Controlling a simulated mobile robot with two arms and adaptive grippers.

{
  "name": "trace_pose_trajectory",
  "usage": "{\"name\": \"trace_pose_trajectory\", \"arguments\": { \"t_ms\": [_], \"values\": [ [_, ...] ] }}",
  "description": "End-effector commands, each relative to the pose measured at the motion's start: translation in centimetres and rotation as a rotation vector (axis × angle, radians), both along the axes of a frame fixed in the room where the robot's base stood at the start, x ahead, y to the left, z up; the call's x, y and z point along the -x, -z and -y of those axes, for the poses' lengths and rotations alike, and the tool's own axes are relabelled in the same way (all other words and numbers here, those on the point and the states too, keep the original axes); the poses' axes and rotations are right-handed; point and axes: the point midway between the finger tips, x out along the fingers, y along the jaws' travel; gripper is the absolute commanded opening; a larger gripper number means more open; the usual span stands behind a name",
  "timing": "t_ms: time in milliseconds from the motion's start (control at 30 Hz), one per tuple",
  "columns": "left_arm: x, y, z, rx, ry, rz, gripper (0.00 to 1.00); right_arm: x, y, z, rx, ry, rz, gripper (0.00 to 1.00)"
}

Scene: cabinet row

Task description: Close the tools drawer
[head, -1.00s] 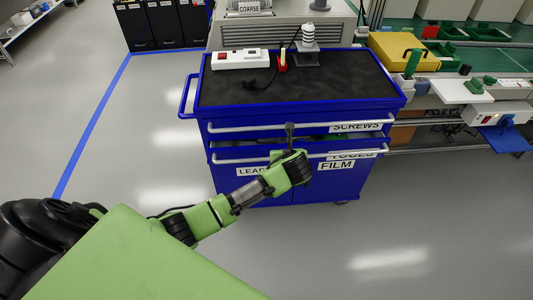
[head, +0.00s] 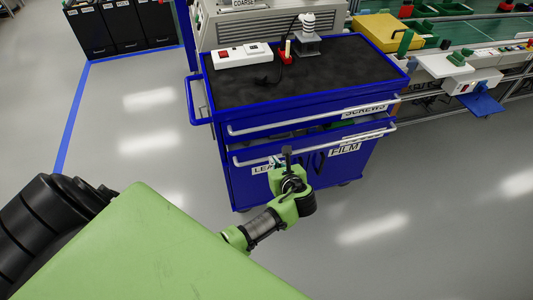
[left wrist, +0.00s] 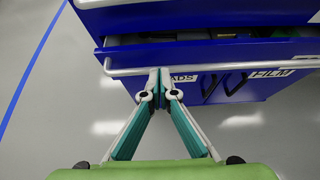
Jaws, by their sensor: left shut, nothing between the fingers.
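The tools drawer (head: 240,149) is the second drawer of the blue cart, under the screws drawer (head: 240,124). It stands partly pulled out, with a dark gap above its front. In the left wrist view its open interior (left wrist: 180,36) shows several items, with its white handle bar (left wrist: 230,66) in front. My left gripper (head: 287,155) is in front of the cart, near the handle's height in the picture. Its fingers are shut and empty; in the left wrist view the fingertips (left wrist: 160,75) overlap the handle bar. I cannot tell if they touch it. My right gripper is not in view.
The cart top (head: 300,75) carries a power strip (head: 242,55) and a small stand (head: 306,38). Below are cabinet doors with a FILM label (head: 345,148). A workbench (head: 450,65) stands at the right. The floor in front of and left of the cart is clear.

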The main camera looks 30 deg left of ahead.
Motion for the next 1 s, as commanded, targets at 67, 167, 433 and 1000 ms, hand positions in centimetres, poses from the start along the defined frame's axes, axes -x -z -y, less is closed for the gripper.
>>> {"name": "trace_pose_trajectory", "arguments": {
  "t_ms": [67, 167, 433, 1000],
  "values": [
    [-0.5, 0.4, -0.6, -0.003, -0.001, 0.000, 0.00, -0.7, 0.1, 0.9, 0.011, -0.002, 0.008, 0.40],
    [-1.4, 1.2, -1.7, -0.004, -0.002, -0.001, 0.00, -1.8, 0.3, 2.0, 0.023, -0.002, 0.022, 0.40],
    [-4.0, 3.7, -4.8, -0.002, -0.001, -0.001, 0.00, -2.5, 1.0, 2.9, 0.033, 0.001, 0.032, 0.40],
    [-5.5, 4.8, -6.4, -0.001, 0.001, -0.001, 0.00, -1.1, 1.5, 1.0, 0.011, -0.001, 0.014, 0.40]
  ]
}}
